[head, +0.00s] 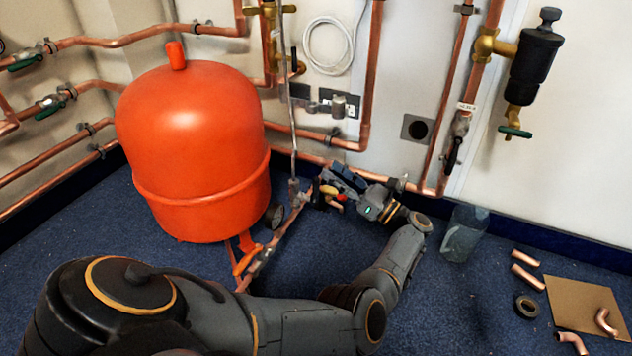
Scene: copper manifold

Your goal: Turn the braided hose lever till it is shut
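The braided hose (291,130) hangs down the wall to the right of the orange tank and ends at a fitting on the low copper pipework. Beside that fitting is a small red and yellow part (332,191); it may be the lever, but it is partly covered and I cannot tell its angle. My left gripper (335,180) is at this spot, close against the pipework, its arm reaching in from the lower left. I cannot tell whether its fingers are apart or closed on the part. My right gripper is out of view.
The large orange tank (195,145) stands to the left of my gripper. Copper pipes (370,75) run along the wall. A dark translucent container (464,233) stands on the floor to the right. Loose copper elbows, a dark ring (527,306) and a brown board (580,300) lie farther right.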

